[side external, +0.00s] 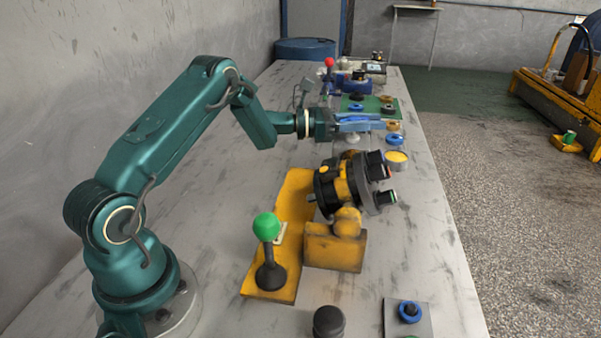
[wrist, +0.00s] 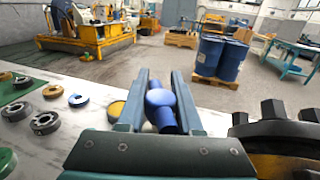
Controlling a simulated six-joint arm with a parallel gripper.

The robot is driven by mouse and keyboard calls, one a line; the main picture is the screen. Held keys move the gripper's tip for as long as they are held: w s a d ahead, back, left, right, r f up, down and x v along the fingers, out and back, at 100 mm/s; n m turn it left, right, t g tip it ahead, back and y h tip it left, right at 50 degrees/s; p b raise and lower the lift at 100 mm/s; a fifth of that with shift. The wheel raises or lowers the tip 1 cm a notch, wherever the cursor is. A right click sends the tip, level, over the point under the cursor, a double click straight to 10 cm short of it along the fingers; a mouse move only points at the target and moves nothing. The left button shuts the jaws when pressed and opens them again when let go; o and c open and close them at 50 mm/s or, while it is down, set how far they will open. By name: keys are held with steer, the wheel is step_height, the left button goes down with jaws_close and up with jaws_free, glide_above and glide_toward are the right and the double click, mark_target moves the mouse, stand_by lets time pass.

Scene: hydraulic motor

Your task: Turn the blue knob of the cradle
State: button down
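My gripper (side external: 382,122) is level above the far half of the table and points to the right. A blue round-headed piece (wrist: 160,99) with a cylindrical part sits between its two fingers in the wrist view and nearly fills the gap. I cannot tell whether the fingers press on it, or whether it is the cradle's knob. A yellow cradle (side external: 335,250) on the table carries a tilted black and yellow motor (side external: 340,184), nearer the side camera than my gripper. A lever with a green knob (side external: 267,227) stands on the yellow base plate.
Several rings lie beyond my gripper, including a blue one (side external: 395,138), by a green mat (side external: 372,106). A black knob (side external: 328,322) and a plate with a blue ring (side external: 409,311) are at the front.

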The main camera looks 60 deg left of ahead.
steer(key=shift+w+a+r+n+t+y, duration=0.1)
steer(key=shift+n+t+y, duration=0.35)
steer(key=shift+y, duration=0.25)
steer(key=shift+w+a+n+t+y, duration=0.1)
steer(key=shift+n+t+y, duration=0.15)
steer(key=shift+n+y, duration=0.55)
steer(key=shift+a+n+t+y, duration=0.2)
steer(key=shift+n+y, duration=0.3)
steer(key=shift+y, duration=0.35)
steer(key=shift+a+n+t+y, duration=0.2)
steer(key=shift+n+y, duration=0.25)
steer(key=shift+y, duration=0.4)
steer(key=c, duration=0.6)
jaws_free()
steer(key=shift+s+a, duration=0.2)
steer(key=shift+s, duration=1.1)
steer(key=shift+s+a, duration=0.15)
steer(key=shift+s, duration=1.1)
